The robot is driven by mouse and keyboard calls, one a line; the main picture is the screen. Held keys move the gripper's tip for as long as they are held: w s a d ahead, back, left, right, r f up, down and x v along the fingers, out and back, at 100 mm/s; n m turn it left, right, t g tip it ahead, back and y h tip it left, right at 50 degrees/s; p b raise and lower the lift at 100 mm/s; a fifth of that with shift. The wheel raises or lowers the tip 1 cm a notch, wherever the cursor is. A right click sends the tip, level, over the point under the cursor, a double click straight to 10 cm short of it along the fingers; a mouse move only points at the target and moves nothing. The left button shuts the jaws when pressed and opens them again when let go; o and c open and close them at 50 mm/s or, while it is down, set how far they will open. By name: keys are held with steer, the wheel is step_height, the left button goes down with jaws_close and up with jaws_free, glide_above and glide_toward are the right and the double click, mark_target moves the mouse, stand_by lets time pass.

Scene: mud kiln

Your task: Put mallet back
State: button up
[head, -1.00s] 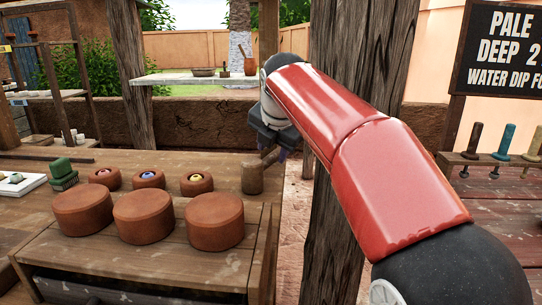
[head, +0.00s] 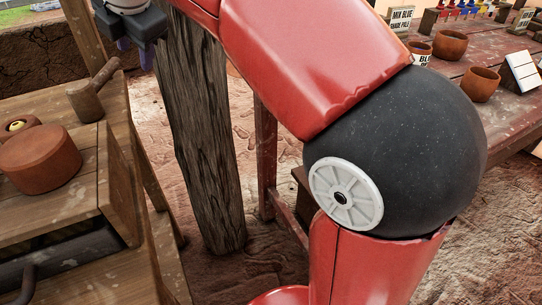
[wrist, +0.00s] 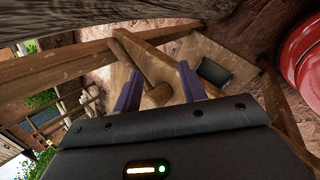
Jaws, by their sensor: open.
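The wooden mallet (head: 86,101) rests on the right end of the wooden bench, its head down and its handle slanting up to the right. My gripper (head: 135,52) is at the top left of the head view, just above and right of the handle's end. Its purple fingers are apart. In the wrist view the mallet (wrist: 156,96) shows between the open fingers of my gripper (wrist: 158,84), its handle running up and left. Nothing is visibly held. I cannot tell how far the fingers are from the mallet.
The wooden bench (head: 118,85) carries a round clay lid-like block (head: 40,158) left of the mallet. A wooden post (head: 205,140) stands right of the bench. A red table (head: 495,70) with clay pots is at the right. Dirt floor lies between.

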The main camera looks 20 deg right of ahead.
steer(key=s+d+f+m+h, duration=0.1)
steer(key=s+d+f+m, duration=0.7)
steer(key=s+f+m, duration=0.3)
steer(key=s+d+f+m, duration=0.8)
steer(key=s+f+m, duration=0.3)
steer(key=m, duration=0.3)
steer(key=shift+s+d+g+h, duration=0.2)
steer(key=shift+s+g+h, duration=0.2)
steer(key=shift+s, duration=0.2)
steer(key=shift+c, duration=0.6)
